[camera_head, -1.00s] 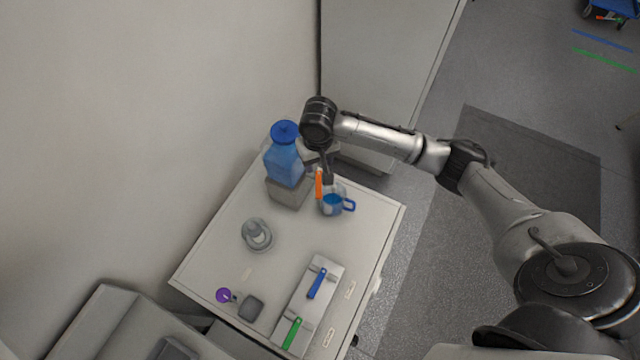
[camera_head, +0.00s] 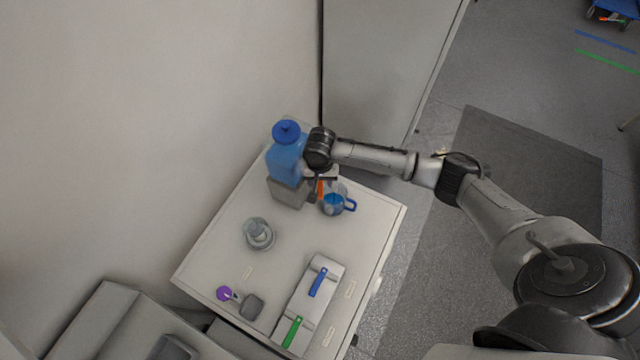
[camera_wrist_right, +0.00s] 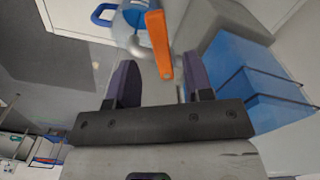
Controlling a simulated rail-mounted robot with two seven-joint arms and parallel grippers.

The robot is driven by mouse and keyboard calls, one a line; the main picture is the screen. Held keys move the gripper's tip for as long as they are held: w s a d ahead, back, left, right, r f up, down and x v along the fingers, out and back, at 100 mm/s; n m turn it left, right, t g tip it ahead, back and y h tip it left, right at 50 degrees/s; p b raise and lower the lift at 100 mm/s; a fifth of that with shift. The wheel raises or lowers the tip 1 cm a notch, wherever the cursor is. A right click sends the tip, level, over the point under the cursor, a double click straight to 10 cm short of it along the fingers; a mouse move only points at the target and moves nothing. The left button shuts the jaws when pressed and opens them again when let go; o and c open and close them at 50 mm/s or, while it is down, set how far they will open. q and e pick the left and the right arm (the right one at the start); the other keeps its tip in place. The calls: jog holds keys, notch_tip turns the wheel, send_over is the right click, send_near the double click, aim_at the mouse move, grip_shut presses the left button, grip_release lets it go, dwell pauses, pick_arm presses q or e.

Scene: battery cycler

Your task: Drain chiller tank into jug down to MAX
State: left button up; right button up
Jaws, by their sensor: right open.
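The chiller tank (camera_head: 287,160) is a translucent blue vessel with a blue cap, standing on a grey block. It also shows at the right of the right wrist view (camera_wrist_right: 262,85). An orange tap lever (camera_head: 320,189) is beside the tank's base. The clear jug (camera_head: 334,204) with a blue handle stands below the tap, with blue liquid in it. My right gripper (camera_wrist_right: 161,78) is open. Its dark purple fingers stand either side of the orange lever's (camera_wrist_right: 159,45) near end, with gaps showing. In the head view my right wrist hides most of the fingers. The MAX mark cannot be made out.
A clear vessel (camera_head: 258,234) stands mid-table. A purple round item (camera_head: 224,293) and a dark grey piece (camera_head: 251,306) lie at the front left. A pale tray (camera_head: 303,318) holds a blue-handled tool (camera_head: 318,282) and a green one (camera_head: 292,331). A cabinet stands behind.

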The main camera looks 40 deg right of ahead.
aim_at(320, 187)
jog(key=shift+f, duration=2)
grip_shut()
